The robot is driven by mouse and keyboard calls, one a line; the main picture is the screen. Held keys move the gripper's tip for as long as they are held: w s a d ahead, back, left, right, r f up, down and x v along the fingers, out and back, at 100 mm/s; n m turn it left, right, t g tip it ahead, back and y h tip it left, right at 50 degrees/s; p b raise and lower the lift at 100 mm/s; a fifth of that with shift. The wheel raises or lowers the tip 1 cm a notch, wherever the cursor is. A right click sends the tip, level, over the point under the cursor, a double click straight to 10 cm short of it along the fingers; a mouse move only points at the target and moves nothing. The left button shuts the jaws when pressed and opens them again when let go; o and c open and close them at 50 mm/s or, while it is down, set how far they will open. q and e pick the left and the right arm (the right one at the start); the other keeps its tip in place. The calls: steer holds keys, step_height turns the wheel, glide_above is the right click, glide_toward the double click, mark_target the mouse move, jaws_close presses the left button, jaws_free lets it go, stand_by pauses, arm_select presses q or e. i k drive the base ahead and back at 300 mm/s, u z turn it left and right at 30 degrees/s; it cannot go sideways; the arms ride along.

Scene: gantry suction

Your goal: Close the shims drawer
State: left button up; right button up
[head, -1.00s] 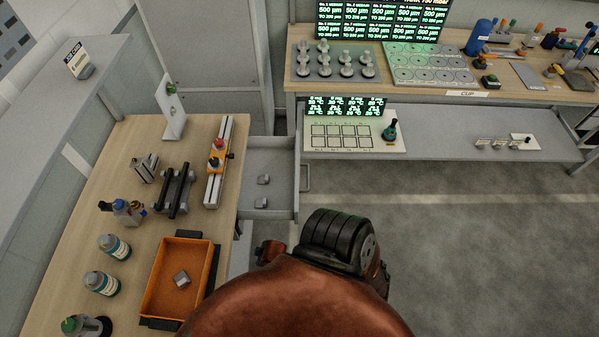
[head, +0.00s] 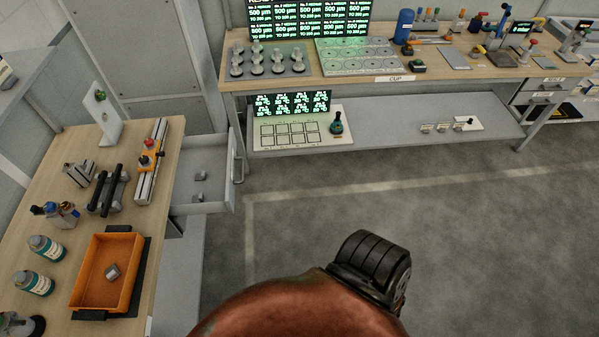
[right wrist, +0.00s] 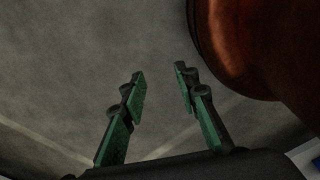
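The open grey drawer (head: 207,209) sticks out to the right from under the wooden bench on the left in the head view. Two small grey pieces lie inside it. Its label cannot be read. A handle (head: 238,165) shows at its right end. My right gripper (right wrist: 159,72) is open and empty in the right wrist view, with bare grey floor behind it. My left gripper does not show. A copper-coloured part of my own body fills the bottom middle of the head view, well to the right of and below the drawer.
The left bench (head: 60,150) carries an orange tray (head: 139,262), bottles (head: 47,248) and fixtures. A second bench (head: 300,85) with a lower shelf (head: 400,138) stands at the back. The floor (head: 450,220) to the right of the drawer is clear.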

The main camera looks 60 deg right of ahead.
mark_target(215, 155)
steer(key=u, duration=1.15)
steer(key=k, duration=0.15)
steer(key=z, duration=2.05)
